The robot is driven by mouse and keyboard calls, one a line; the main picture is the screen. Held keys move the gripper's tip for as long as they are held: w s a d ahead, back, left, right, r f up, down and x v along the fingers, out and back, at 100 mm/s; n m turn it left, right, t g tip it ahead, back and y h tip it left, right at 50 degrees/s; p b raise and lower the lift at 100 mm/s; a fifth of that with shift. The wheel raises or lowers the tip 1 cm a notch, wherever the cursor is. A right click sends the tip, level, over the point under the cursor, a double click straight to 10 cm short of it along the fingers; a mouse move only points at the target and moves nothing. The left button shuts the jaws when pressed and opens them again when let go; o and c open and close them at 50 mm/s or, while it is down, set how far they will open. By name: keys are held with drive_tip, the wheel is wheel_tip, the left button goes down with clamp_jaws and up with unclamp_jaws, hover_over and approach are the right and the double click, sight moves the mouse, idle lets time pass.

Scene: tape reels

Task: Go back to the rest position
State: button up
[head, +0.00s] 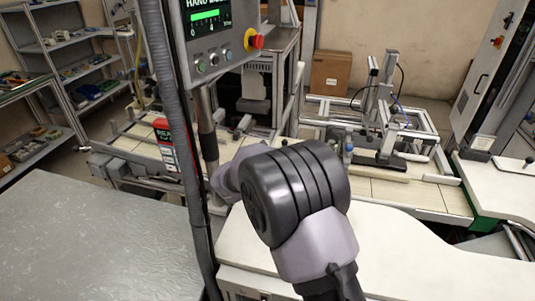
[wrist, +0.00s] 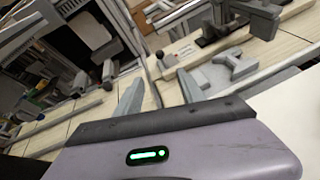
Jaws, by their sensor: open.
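In the wrist view my gripper (wrist: 160,86) shows its grey fingers standing apart beyond the purple-grey gripper body with a green light. Nothing is visible between the fingers. They point over a pale tiled work surface with metal frames, with no contact seen. In the head view my black and grey arm fills the middle, and I cannot make out the fingers there. No tape reel can be picked out in either view.
A control panel (head: 213,62) with a red knob stands upright close at the left of my arm. A white worktop (head: 400,255) lies below and right. A grey table (head: 90,240) is at left. A machine frame (head: 380,130) stands behind, with a cardboard box (head: 330,73).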

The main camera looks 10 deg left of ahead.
idle(0.3)
drive_tip(key=s+d+r+m+g+h, duration=0.1)
drive_tip(key=s+d+r+m+g, duration=0.3)
drive_tip(key=s+d+m, duration=0.55)
drive_tip(key=s+d+r+m+g+h, duration=0.1)
drive_tip(key=s+d+r+m+g, duration=0.1)
drive_tip(key=s+d+r+m, duration=0.75)
drive_tip(key=s+f+m+g+y+b, duration=0.1)
drive_tip(key=s+f+m+y, duration=0.2)
drive_tip(key=s+m+y, duration=0.4)
drive_tip(key=s+m, duration=0.9)
drive_tip(key=s, duration=0.8)
drive_tip(key=shift+a+f+y, duration=0.2)
drive_tip(key=shift+a+y, duration=0.1)
drive_tip(key=shift+a, duration=0.05)
drive_tip(key=shift+o, duration=0.4)
drive_tip(key=shift+w, duration=0.1)
